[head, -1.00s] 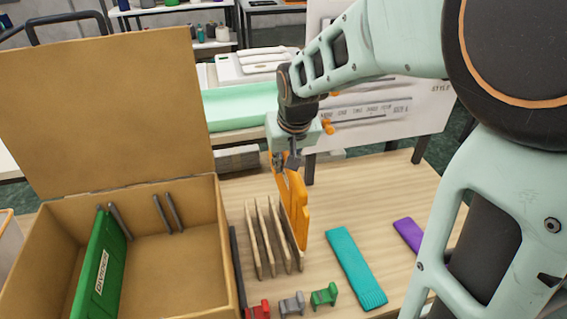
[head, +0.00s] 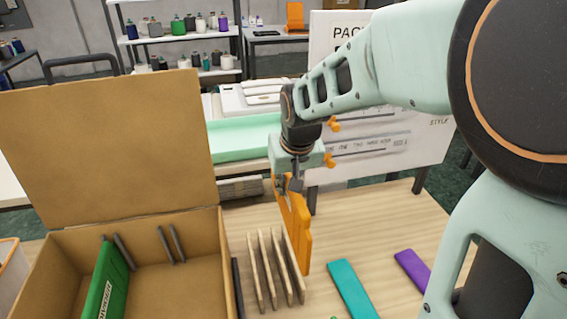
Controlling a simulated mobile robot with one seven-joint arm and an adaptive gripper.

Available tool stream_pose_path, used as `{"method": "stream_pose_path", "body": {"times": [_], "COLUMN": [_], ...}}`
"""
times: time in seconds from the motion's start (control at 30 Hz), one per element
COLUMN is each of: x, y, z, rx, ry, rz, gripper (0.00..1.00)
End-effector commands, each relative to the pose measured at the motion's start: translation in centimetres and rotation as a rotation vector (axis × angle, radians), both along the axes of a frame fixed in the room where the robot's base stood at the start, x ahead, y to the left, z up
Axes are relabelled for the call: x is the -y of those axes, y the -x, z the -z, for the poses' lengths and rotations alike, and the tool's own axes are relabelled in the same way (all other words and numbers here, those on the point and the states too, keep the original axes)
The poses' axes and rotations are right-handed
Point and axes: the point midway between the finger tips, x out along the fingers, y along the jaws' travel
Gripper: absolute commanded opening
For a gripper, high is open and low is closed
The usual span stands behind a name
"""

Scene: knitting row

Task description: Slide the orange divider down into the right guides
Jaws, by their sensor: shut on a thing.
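The orange divider (head: 299,232) stands upright beside the right side of a wooden slotted rack on the table. My gripper (head: 290,187) is shut on its upper edge. I cannot tell whether the divider's lower edge is clear of the rack. The open cardboard box (head: 205,285) stands to the left with its lid raised. Inside it, a green divider (head: 107,283) stands in the left guides (head: 124,252). The right guides (head: 172,244), two grey strips on the back wall, are empty.
The wooden rack (head: 262,270) stands between the box and the divider. A teal piece (head: 350,288) and a purple piece (head: 413,270) lie to the right. A dark strip (head: 238,287) lies along the box's right side. A white sign board (head: 385,150) stands behind.

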Motion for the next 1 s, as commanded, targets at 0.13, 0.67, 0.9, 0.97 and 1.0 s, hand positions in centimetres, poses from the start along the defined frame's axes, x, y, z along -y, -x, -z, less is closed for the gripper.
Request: {"method": "stream_pose_path", "body": {"times": [0.13,0.67,0.9,0.97,1.0], "x": [0.0,0.0,0.0,0.0,0.0], "y": [0.0,0.0,0.0,0.0,0.0], "z": [-1.6,-5.8,-6.2,-6.2,-6.2], "rx": [0.002,0.001,0.000,0.000,0.000], "ry": [0.000,0.000,0.000,0.000,0.000], "rz": [0.000,-0.001,-0.001,-0.001,-0.001], "gripper": [0.00,0.00,0.00,0.00,0.00]}}
